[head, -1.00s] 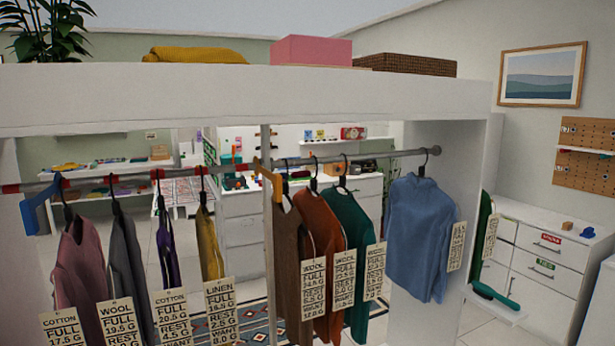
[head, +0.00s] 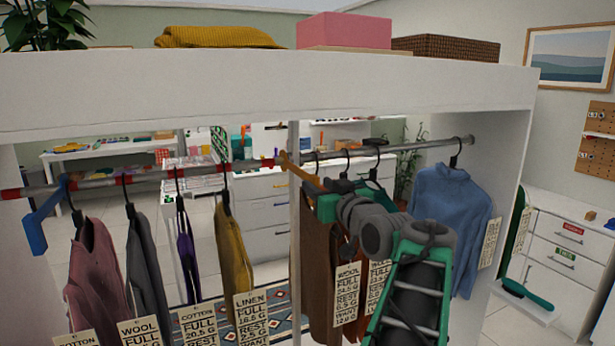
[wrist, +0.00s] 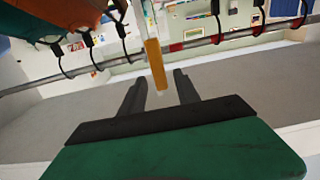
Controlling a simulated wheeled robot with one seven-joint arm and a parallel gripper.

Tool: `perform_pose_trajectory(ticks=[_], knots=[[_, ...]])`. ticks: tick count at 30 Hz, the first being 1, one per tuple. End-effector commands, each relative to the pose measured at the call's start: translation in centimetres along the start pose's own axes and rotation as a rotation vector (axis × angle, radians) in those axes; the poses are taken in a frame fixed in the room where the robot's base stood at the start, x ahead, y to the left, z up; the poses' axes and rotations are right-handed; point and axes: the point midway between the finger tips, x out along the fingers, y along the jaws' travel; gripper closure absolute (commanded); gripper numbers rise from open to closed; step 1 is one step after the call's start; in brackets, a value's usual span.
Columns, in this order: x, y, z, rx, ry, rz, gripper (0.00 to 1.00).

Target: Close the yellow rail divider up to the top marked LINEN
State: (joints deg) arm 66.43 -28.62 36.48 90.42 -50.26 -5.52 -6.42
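The yellow rail divider (head: 303,171) hangs on the rail near the middle post, between the mustard top and a brown top. The mustard top (head: 233,255) hangs to its left, with a tag marked LINEN (head: 251,303), and there is bare rail between them. My gripper (head: 322,192) is at the divider's right, partly hidden by my arm in the head view. In the wrist view, the divider's arm (wrist: 156,65) points down between the two dark fingers of my gripper (wrist: 161,90). The fingers are apart, with gaps showing beside the divider's end.
A blue divider (head: 42,220) hangs at the rail's left end. Pink (head: 95,270), grey (head: 148,265) and purple (head: 188,262) tops hang left of the mustard top. A blue sweater (head: 450,225) hangs at the right. A shelf (head: 260,95) runs above the rail.

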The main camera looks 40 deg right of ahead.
Motion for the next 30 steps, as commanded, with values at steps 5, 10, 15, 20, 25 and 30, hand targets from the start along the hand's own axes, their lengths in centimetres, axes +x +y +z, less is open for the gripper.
perform_pose_trajectory(ticks=[5,10,15,20,25,30], knots=[[3.7,-0.2,-0.2,0.003,-0.004,-0.005,0.62],[5.6,-0.2,0.0,0.001,-0.004,-0.004,0.62],[5.8,-0.2,0.1,0.0,-0.003,-0.001,0.62],[5.8,-0.2,0.1,0.001,-0.003,-0.001,0.68],[5.8,-0.2,0.1,0.001,-0.003,-0.001,0.81],[5.8,-0.2,0.1,0.001,-0.003,-0.001,0.95]])
